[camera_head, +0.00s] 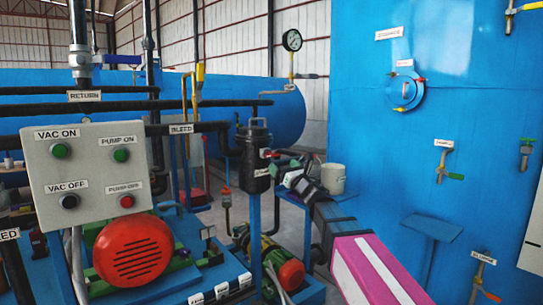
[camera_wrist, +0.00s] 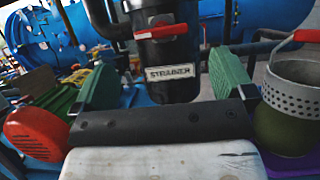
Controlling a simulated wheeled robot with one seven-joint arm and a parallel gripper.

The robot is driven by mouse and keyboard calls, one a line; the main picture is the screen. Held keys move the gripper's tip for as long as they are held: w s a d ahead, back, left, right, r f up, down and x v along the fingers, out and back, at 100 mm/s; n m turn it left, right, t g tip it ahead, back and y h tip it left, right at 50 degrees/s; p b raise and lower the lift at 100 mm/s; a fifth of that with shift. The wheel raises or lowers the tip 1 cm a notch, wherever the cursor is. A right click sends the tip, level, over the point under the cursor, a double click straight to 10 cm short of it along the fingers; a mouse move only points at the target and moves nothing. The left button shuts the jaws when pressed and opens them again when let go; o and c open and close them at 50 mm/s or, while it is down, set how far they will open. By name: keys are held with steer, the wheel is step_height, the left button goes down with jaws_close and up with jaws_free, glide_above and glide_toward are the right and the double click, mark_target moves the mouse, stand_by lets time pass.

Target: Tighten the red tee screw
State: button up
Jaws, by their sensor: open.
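The red tee screw (camera_wrist: 160,31) shows in the wrist view as a red crossbar on the front of the black strainer (camera_wrist: 172,88), above its white label. In the head view a small red part (camera_head: 265,153) shows on the side of the strainer (camera_head: 254,165), beside my gripper (camera_head: 293,174). In the wrist view my gripper (camera_wrist: 165,68) is open. Its two green fingers stand wide apart, one on each side of the strainer body and below the red bar. I see nothing held between them. The screw's shaft is not clearly visible.
A control box (camera_head: 92,175) and a red motor cover (camera_head: 133,249) stand at left. A pale bucket (camera_head: 333,178) is behind my gripper. A container with a perforated collar (camera_wrist: 294,98) is close to the right finger. Black pipes (camera_head: 200,127) run into the strainer.

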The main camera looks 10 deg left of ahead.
mark_target(272, 155)
steer(key=x, duration=0.9)
steer(key=shift+w, duration=0.15)
steer(key=c, duration=0.9)
